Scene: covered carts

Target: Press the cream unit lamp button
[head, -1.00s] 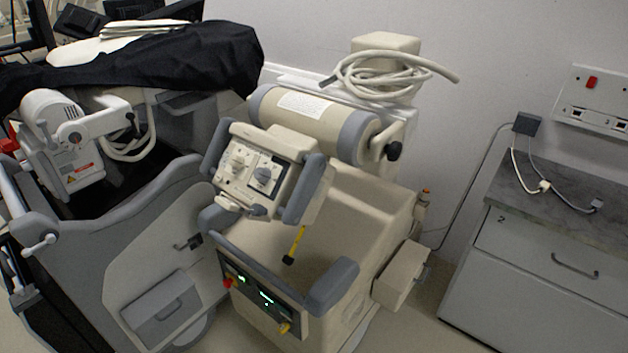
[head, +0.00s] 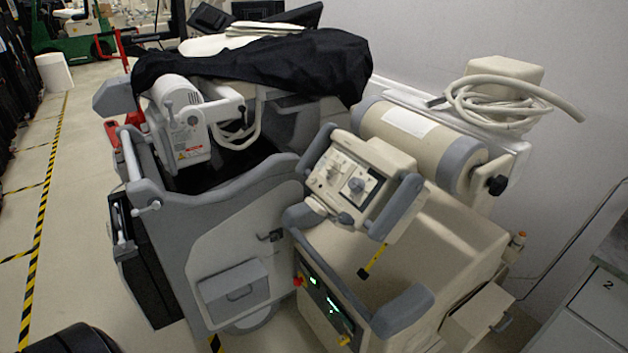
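The cream unit (head: 450,236) stands right of centre in the head view, against the wall. A control box (head: 345,180) with dials and a grey handle sits on it. Low on its front is a dark panel (head: 322,300) with green lit readouts, a red knob (head: 298,281) at its left end and a yellow knob (head: 344,340) at its lower right end. I cannot make out which part is the lamp button. Neither of my grippers is in view.
A grey cart (head: 233,235) partly under a black cover (head: 255,68) stands close on the left of the cream unit. A coiled hose (head: 500,102) lies on top of the cream unit. A drawer cabinet (head: 597,310) is at the right edge. The floor (head: 85,230) at left is open, with yellow-black tape.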

